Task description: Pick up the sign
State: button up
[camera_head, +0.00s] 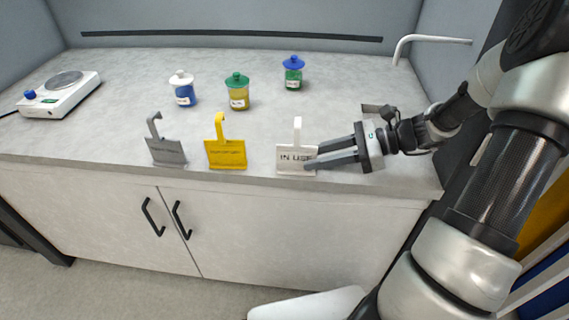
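A white sign (296,160) reading "IN USE" stands upright near the counter's front edge, with a hooked handle (298,130) on top. A yellow sign (226,154) and a grey sign (168,152) of the same shape stand to its left; their lettering is too small to read. My gripper (312,157) reaches in from the right, its fingers pointing left at the white sign's right edge. The fingers look apart. The nearer finger overlaps the sign's lower right in the picture; whether it touches is unclear.
Behind the signs stand a white-lidded blue jar (183,90), a green-lidded yellow jar (238,92) and a blue-lidded green jar (293,73). A white hotplate device (60,95) sits at the left. A pale tap (430,40) is at the back right. The counter between is clear.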

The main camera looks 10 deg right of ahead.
aim_at(290, 169)
jog(key=x, duration=0.2)
jog(key=b+x, duration=0.1)
jog(key=x, duration=0.1)
jog(key=b+x, duration=0.1)
jog(key=x, duration=0.1)
jog(key=shift+s+a+r, duration=0.15)
jog(key=shift+a+r, duration=0.1)
jog(key=shift+a, duration=0.35)
grip_shut()
notch_tip(290, 169, up, 10)
jog(key=p, duration=0.3)
jog(key=w+f+m+t, duration=0.1)
jog(key=d+f+m+t+h, duration=0.1)
jog(key=f, duration=0.1)
jog(key=w+f+m+t+h, duration=0.1)
jog(key=f+m+t, duration=0.1)
jog(key=shift+w+d+f, duration=0.2)
jog(key=shift+w, duration=0.1)
notch_tip(290, 169, up, 13)
jog(key=p, duration=2)
jog(key=shift+r, duration=0.25)
